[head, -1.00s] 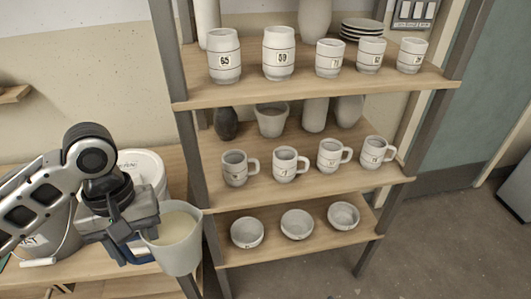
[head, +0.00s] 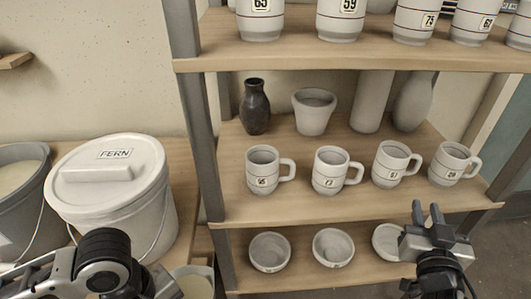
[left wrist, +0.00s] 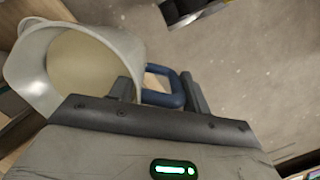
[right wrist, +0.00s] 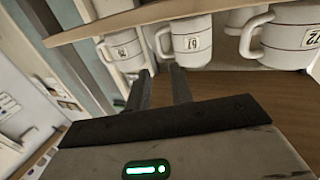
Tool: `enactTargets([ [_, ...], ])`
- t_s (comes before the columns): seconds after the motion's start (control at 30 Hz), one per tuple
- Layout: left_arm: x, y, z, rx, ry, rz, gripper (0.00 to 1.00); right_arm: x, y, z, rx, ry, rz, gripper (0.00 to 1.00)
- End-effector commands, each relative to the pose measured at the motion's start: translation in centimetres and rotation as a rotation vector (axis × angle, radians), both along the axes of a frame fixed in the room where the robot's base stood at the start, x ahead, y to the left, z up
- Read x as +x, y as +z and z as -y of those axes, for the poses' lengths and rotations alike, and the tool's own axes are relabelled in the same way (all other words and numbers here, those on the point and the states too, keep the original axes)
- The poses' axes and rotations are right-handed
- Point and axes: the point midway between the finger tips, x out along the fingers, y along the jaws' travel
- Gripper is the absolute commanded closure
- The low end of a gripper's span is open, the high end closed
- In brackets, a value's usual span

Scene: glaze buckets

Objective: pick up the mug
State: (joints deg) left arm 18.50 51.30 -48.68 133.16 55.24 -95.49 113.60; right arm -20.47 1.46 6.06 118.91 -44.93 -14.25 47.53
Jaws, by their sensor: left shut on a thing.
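Several pale grey handled mugs stand upright in a row on the middle shelf; the third (head: 389,165) and the rightmost (head: 450,166) are nearest my right gripper (head: 428,211). That gripper is open and empty, in front of the shelf and below these mugs, with fingers up. The right wrist view shows its open fingers (right wrist: 160,90) toward two mugs, one in the middle (right wrist: 184,42) and one to its left (right wrist: 123,52), not touching them. My left gripper (left wrist: 162,90) is shut on the blue handle of a pale pitcher (left wrist: 38,65) of cream-coloured liquid.
The middle shelf (head: 300,205) also holds a dark vase (head: 255,107) and pale pots behind the mugs. Bowls (head: 270,251) stand on the shelf below, handleless cups (head: 341,18) above. A lidded FERN bucket (head: 110,190) stands left of the rack.

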Motion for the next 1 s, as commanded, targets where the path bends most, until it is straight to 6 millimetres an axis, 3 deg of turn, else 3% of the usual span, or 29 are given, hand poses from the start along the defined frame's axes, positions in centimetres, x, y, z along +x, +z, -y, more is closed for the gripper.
enactTargets([
  [0.17, -0.3, -0.2, 0.1, -0.005, 0.015, 0.002, 1.0, 1.4, 0.3, 0.7, -0.002, -0.009, 0.019, 0.77],
  [0.43, -0.2, 0.1, 0.1, -0.005, 0.014, 0.003, 1.0, 5.3, 0.4, 1.8, -0.004, -0.009, 0.019, 0.77],
  [0.77, -0.2, 0.2, 0.1, -0.005, 0.013, 0.003, 1.0, 7.3, 0.3, 2.4, -0.003, -0.008, 0.017, 0.77],
  [1.0, -0.2, 0.3, 0.1, -0.005, 0.013, 0.003, 1.0, 10.4, 0.3, 3.2, -0.003, -0.009, 0.017, 0.77],
])
